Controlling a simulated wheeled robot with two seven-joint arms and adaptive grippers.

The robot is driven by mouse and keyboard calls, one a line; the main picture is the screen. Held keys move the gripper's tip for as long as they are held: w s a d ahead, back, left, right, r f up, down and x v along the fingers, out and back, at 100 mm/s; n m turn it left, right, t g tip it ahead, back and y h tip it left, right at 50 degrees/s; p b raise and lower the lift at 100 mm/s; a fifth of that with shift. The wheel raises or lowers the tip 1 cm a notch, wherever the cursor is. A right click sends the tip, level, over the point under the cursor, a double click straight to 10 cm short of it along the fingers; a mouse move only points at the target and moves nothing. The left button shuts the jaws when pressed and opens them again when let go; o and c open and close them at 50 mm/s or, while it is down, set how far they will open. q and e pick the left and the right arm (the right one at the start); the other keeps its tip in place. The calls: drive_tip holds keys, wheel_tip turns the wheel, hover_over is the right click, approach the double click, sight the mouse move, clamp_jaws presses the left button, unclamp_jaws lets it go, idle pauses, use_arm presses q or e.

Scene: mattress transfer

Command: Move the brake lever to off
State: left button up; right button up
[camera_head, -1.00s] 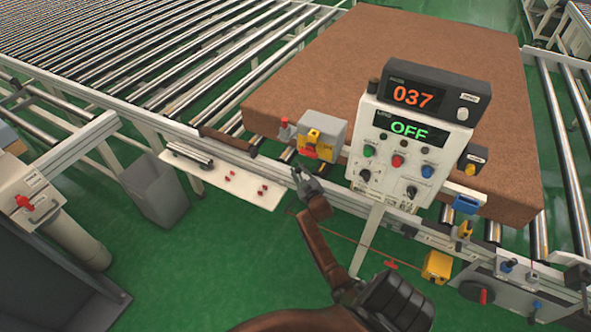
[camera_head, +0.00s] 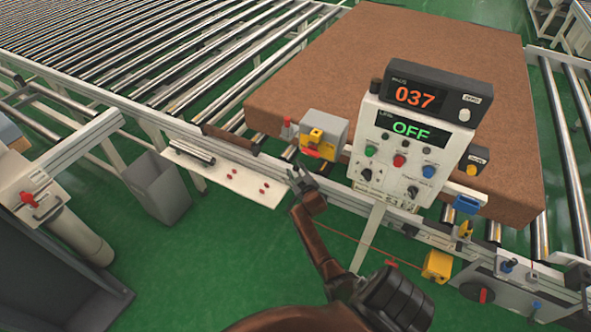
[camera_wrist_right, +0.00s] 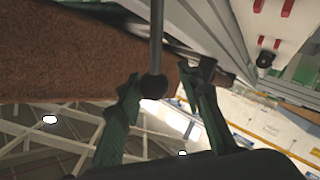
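A grey rod with a black ball knob (camera_wrist_right: 154,86), which looks like the brake lever, shows in the right wrist view. It runs from the top edge of the picture to the ball. My right gripper (camera_wrist_right: 161,84) is open, with the ball between its spread fingertips, closer to the left finger. I cannot tell whether it touches that finger. In the head view my right gripper (camera_head: 297,172) is at the conveyor's front rail, left of the control panel (camera_head: 408,150). The lever is not clear there, and its off mark cannot be made out. My left gripper is not in view.
The panel displays read 037 and OFF. A brown mattress block (camera_head: 400,55) lies on the rollers behind it. A yellow and grey box (camera_head: 322,133) sits on the rail near my gripper. A white shelf (camera_head: 225,178) and a grey bin (camera_head: 158,190) stand to the left.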

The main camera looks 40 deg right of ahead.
drive_tip(key=shift+o, duration=0.4)
drive_tip(key=shift+s+d+r, duration=0.1)
drive_tip(key=shift+r, duration=0.05)
drive_tip(key=v, duration=1.2)
